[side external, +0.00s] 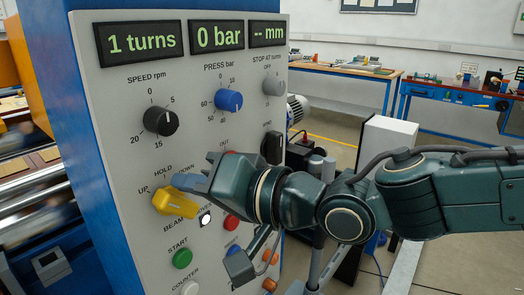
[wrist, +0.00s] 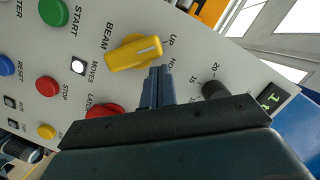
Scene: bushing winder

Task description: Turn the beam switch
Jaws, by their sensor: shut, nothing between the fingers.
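The beam switch (side external: 175,204) is a yellow bar knob on the grey panel, marked UP, HOLD and DOWN. In the wrist view, the white line on the knob (wrist: 133,54) points toward the UP label. My gripper (side external: 181,181) is shut and empty, its fingertips just above the knob in the side view. In the wrist view, the fingertips (wrist: 160,70) lie beside the pointer end of the knob. I cannot tell whether they touch it. My wrist hides part of the panel to the right.
Below the switch are a white MOVES lamp (side external: 205,218), a green START button (side external: 182,258) and a red button (side external: 231,222). Above are the black speed knob (side external: 160,121), the blue press knob (side external: 229,100) and a display reading 1 turns (side external: 142,43).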

